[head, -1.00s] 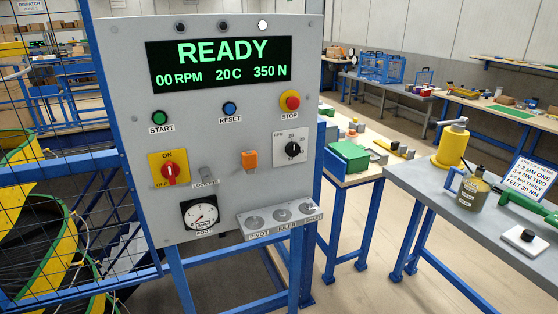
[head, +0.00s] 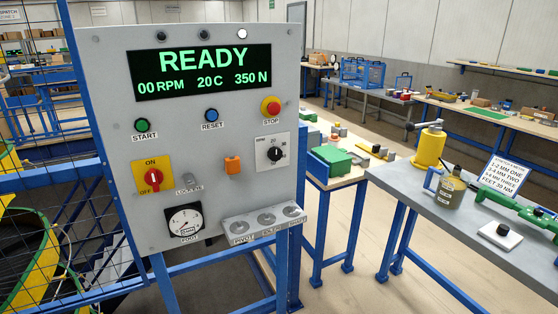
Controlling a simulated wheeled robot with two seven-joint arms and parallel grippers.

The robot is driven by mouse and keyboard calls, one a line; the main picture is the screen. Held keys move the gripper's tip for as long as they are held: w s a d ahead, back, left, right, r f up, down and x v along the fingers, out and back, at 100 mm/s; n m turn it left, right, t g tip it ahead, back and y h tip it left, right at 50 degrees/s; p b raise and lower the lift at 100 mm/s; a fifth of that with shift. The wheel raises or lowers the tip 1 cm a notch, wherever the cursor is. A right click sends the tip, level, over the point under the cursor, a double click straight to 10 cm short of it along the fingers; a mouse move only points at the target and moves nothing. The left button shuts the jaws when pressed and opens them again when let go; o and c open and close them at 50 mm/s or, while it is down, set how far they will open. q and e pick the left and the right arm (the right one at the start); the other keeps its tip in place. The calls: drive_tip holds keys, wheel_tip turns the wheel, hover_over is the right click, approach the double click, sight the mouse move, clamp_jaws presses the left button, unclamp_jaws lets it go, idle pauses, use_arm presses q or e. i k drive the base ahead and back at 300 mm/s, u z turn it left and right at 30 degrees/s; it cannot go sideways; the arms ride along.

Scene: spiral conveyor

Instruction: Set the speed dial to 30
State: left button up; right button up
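The speed dial (head: 275,154) is a black round knob on a pale square plate marked RPM, on the right side of the grey control panel (head: 110,100). A 20 shows above the knob and a number at its upper right is too small to read surely. The knob's pointer setting cannot be made out clearly. The panel's display (head: 202,72) reads READY, 00 RPM, 20 C and 350 N. Neither of my grippers is in view.
Near the dial are a red stop button (head: 271,106), a blue reset button (head: 211,115) and an orange switch (head: 233,165). A shelf with round sockets (head: 262,223) juts out below. A workbench (head: 440,225) stands at right, with clear floor (head: 345,285) before it.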

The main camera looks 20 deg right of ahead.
sight(274, 153)
drive_tip(key=z, duration=0.3)
drive_tip(key=k, duration=0.25)
drive_tip(key=u, duration=0.6)
drive_tip(key=i, duration=1.05)
drive_tip(key=z, duration=0.6)
